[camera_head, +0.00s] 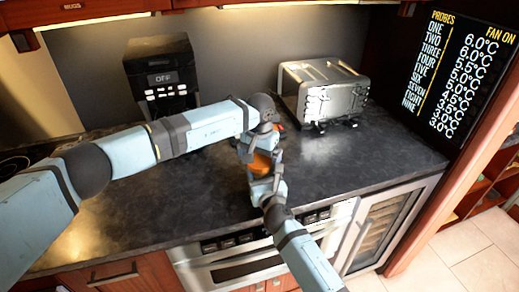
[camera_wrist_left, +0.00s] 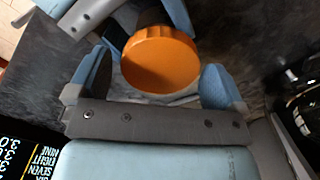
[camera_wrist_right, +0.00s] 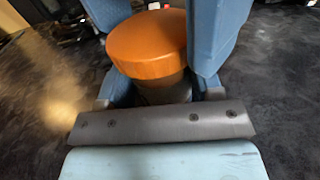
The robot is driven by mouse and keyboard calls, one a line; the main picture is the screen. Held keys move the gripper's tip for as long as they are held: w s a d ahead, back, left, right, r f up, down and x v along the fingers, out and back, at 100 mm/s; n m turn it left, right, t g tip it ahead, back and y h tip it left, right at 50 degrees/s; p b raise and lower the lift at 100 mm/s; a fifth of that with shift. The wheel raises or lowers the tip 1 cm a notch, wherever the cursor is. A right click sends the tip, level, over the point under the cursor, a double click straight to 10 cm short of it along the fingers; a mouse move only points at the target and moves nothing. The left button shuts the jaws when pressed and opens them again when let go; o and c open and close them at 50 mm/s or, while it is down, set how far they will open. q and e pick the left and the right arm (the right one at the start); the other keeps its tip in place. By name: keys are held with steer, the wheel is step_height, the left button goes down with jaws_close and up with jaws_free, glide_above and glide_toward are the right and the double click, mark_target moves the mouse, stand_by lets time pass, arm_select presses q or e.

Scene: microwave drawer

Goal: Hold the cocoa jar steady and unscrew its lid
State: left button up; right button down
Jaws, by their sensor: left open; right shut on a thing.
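The cocoa jar has an orange lid (camera_head: 260,164) and stands between my two grippers over the dark counter. In the right wrist view the orange lid (camera_wrist_right: 148,44) sits on top of the dark jar body (camera_wrist_right: 163,91). My right gripper (camera_head: 262,180) is shut on the jar body below the lid. My left gripper (camera_wrist_left: 160,82) is open, with one finger on each side of the orange lid (camera_wrist_left: 160,60), and gaps show between fingers and lid. Most of the jar body is hidden by the fingers and the lid.
A black coffee maker (camera_head: 163,80) stands at the back left of the counter (camera_head: 140,205). A silver toaster (camera_head: 325,92) stands at the back right. A microwave drawer (camera_head: 260,262) is below the counter front. The counter right of the grippers is clear.

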arm_select(q)
steer(key=shift+f, duration=0.2)
steer(key=c, duration=0.9)
steer(key=shift+n, duration=1.7)
steer(key=shift+c, duration=0.2)
